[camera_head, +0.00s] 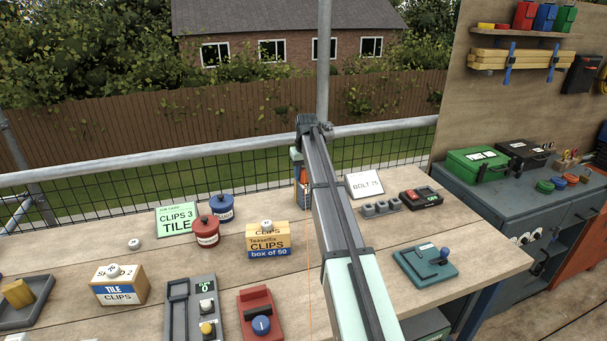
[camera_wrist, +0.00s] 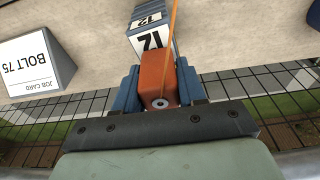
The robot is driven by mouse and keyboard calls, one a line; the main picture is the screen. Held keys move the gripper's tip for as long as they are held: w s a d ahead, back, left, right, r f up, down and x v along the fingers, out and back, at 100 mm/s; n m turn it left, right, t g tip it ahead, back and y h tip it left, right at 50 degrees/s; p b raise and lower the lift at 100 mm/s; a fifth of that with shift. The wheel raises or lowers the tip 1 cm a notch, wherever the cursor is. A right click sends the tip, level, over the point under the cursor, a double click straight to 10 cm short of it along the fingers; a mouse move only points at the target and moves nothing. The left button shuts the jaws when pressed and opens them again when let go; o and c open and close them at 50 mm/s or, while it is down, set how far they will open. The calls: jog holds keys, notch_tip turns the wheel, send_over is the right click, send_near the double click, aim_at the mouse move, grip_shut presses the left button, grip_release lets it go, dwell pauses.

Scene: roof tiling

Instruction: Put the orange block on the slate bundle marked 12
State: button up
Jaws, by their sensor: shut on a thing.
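My gripper (camera_head: 300,168) is at the far edge of the bench, near its middle. In the wrist view its blue fingers are shut on the sides of the orange block (camera_wrist: 156,72). The block has a round metal eyelet on its near end, and an orange line runs from it. The slate bundle marked 12 (camera_wrist: 148,40) is just beyond the block, with the number on its pale face. The block overlaps the bundle in this view; I cannot tell whether they touch. In the head view my arm hides most of this spot.
The BOLT 75 job card (camera_head: 364,184) stands close to the right of my gripper. A blue pot (camera_head: 222,208), a red pot (camera_head: 206,232) and a clips box (camera_head: 267,240) stand left of it. The mesh railing (camera_wrist: 248,82) runs along the bench's far edge.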

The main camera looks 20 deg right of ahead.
jog(key=o, duration=1.1)
jog(key=shift+f, duration=0.1)
jog(key=shift+c, duration=0.2)
jog(key=r, duration=0.4)
jog(key=s+r, duration=0.1)
jog(key=r, duration=0.7)
jog(key=shift+s+r, duration=0.1)
jog(key=shift+s, duration=0.3)
